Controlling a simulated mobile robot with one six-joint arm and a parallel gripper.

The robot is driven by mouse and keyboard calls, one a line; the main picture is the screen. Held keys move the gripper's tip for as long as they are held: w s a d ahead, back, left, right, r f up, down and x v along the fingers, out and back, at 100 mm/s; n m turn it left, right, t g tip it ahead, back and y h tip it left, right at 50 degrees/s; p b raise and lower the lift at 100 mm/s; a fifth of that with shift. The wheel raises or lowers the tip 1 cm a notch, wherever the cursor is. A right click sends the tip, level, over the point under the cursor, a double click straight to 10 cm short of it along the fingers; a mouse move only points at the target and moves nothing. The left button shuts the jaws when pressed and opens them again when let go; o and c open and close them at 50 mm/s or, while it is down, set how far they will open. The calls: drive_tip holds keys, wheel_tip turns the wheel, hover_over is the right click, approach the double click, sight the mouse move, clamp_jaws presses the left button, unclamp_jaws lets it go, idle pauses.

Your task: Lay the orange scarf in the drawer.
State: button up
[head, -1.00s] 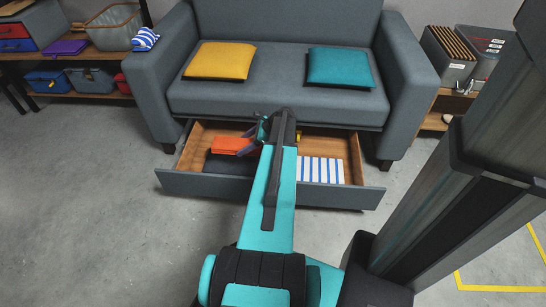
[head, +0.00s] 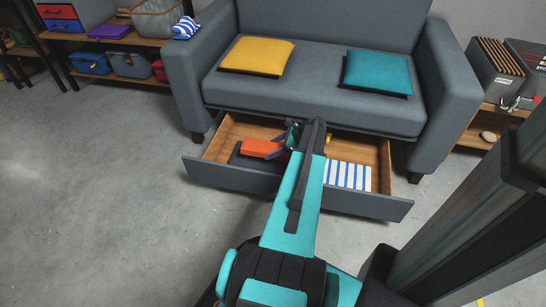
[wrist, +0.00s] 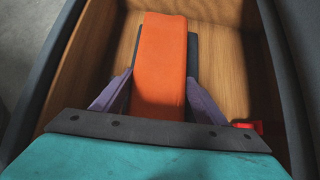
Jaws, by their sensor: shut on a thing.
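The orange scarf (head: 260,148) is a folded, flat strip inside the open drawer (head: 293,193), on its left side. It also shows in the wrist view (wrist: 160,50), running away from my gripper. My gripper (wrist: 159,92) is shut on the scarf, with one purple-grey finger on each long side. In the head view my gripper (head: 286,146) is partly hidden behind my arm. The scarf lies over a dark flat thing (wrist: 192,55). I cannot tell whether it rests on it or hangs just above.
A blue-and-white striped cloth (head: 347,176) lies in the drawer's right part. A small red thing (wrist: 247,126) shows near the drawer's right side. The sofa (head: 310,90) overhangs the drawer's back and carries a yellow cushion (head: 257,55) and a teal cushion (head: 377,72).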

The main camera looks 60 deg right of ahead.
drive_tip(key=shift+f+b, duration=1)
drive_tip(key=shift+f, duration=1.5)
drive_tip(key=o, duration=1.1)
drive_tip(key=shift+f, duration=0.1)
drive_tip(key=shift+o, duration=0.2)
drive_tip(key=p+v, duration=0.4)
drive_tip(key=v, duration=0.8)
drive_tip(key=shift+p, duration=0.35)
